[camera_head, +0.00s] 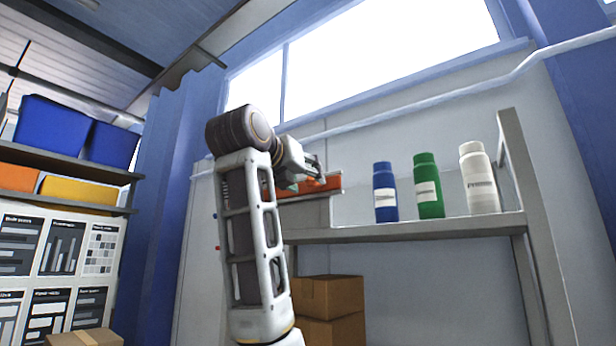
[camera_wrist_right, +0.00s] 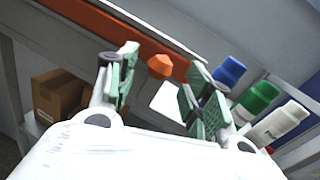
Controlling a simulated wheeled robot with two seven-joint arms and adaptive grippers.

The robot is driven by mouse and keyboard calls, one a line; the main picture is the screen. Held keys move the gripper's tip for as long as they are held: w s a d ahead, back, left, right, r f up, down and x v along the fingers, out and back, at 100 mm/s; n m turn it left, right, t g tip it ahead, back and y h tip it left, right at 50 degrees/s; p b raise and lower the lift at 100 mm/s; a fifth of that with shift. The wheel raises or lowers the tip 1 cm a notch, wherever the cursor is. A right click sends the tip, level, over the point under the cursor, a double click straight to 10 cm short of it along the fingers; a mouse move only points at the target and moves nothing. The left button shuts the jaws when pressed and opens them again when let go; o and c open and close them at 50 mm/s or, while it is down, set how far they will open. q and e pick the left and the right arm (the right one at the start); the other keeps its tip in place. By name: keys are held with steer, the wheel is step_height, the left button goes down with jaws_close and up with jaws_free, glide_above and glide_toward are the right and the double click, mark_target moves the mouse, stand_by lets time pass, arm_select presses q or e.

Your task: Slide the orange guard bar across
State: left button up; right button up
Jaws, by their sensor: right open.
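The orange guard bar (camera_head: 328,184) lies along a grey unit at the left end of the shelf in the head view, partly hidden behind my right gripper. In the right wrist view the orange bar (camera_wrist_right: 100,24) runs from the upper left toward the middle. An orange knob (camera_wrist_right: 160,66) stands out from it. My right gripper (camera_head: 303,180) is open at the bar. In the wrist view its green-padded fingers (camera_wrist_right: 162,84) are on either side of the knob, with gaps visible. Whether either finger touches the bar is unclear. My left gripper is not in view.
A blue bottle (camera_head: 385,193), a green bottle (camera_head: 428,187) and a white bottle (camera_head: 479,181) stand right of the bar on the grey shelf (camera_head: 410,229). Cardboard boxes (camera_head: 330,297) are stacked below. Blue bins (camera_head: 52,126) sit on a rack at the left.

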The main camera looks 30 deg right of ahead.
steer(key=shift+x, duration=1.2)
jaws_close()
